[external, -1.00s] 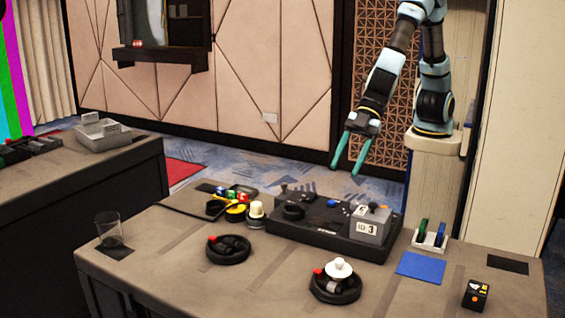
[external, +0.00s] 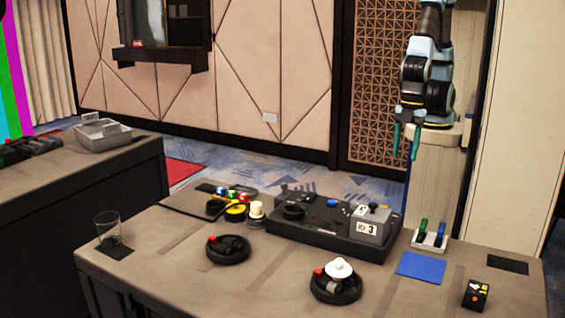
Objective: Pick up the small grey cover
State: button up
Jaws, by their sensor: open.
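The small grey cover (external: 371,224) appears to be the boxy grey piece with a dark knob on top and a white "3" label on its front. It sits on the right end of a black panel (external: 316,234) on the near table. My gripper (external: 405,146) is open and empty, its two teal fingers pointing down. It hangs in front of my own column, above and behind the cover in the picture, well apart from it.
Right of the panel stand a white holder with green and blue pieces (external: 430,237), a blue mat (external: 420,267) and a black box (external: 476,295). Two round black trays (external: 228,249) (external: 335,284) lie in front. A glass (external: 108,229) stands at the left.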

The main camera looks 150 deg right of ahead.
dwell(0.4)
jog(key=shift+o, duration=0.7)
jog(key=shift+w, duration=0.1)
